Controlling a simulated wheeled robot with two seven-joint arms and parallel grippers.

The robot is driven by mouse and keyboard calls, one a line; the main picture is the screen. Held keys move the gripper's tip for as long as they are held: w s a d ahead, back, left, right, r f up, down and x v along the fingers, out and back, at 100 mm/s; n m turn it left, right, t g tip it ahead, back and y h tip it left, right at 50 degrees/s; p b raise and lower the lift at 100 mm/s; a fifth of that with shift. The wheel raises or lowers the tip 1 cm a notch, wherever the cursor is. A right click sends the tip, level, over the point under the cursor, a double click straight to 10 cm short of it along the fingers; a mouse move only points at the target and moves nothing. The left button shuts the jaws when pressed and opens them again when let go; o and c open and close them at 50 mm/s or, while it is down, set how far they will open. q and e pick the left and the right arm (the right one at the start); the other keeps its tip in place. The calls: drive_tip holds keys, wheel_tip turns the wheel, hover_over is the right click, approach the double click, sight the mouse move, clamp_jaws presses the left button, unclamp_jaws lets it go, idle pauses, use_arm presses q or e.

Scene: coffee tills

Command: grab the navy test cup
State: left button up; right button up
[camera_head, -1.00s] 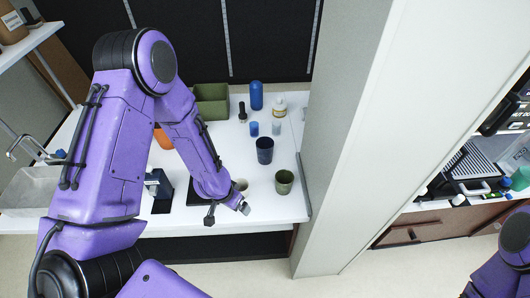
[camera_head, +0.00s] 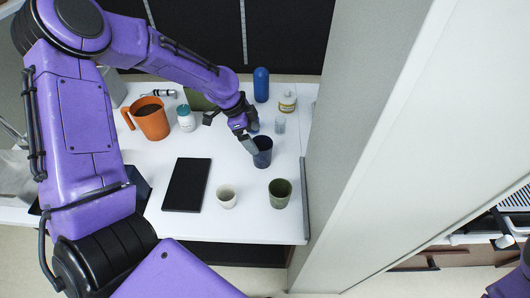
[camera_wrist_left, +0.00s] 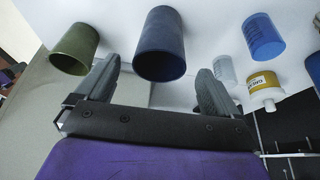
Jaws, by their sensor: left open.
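The navy test cup (camera_head: 263,158) stands upright on the white table, in the right half of the tabletop. My left gripper (camera_head: 252,136) is right at the cup, reaching in from its upper left, and partly covers its rim. In the left wrist view the navy cup (camera_wrist_left: 161,38) appears upside down. Its rim end lies in the gap between the two open fingertips, with space visible on both sides. The fingers are not closed on it. My right gripper is out of view.
A green cup (camera_head: 279,194) and a small white cup (camera_head: 227,198) stand nearer the front edge. A clear cup (camera_head: 279,125), a yellow-labelled bottle (camera_head: 287,103) and a blue container (camera_head: 261,84) stand behind. A dark flat pad (camera_head: 187,185) and an orange jug (camera_head: 151,120) are left. A pillar (camera_head: 350,140) borders the right.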

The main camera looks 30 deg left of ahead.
sight(262, 149)
use_arm(q)
drive_tip(key=p+x, duration=0.1)
drive_tip(key=x, duration=0.6)
drive_tip(key=shift+w+p, duration=0.2)
drive_tip(key=shift+p, duration=0.1)
drive_tip(key=shift+s, duration=0.1)
drive_tip(key=shift+c, duration=0.6)
drive_tip(key=c, duration=0.9)
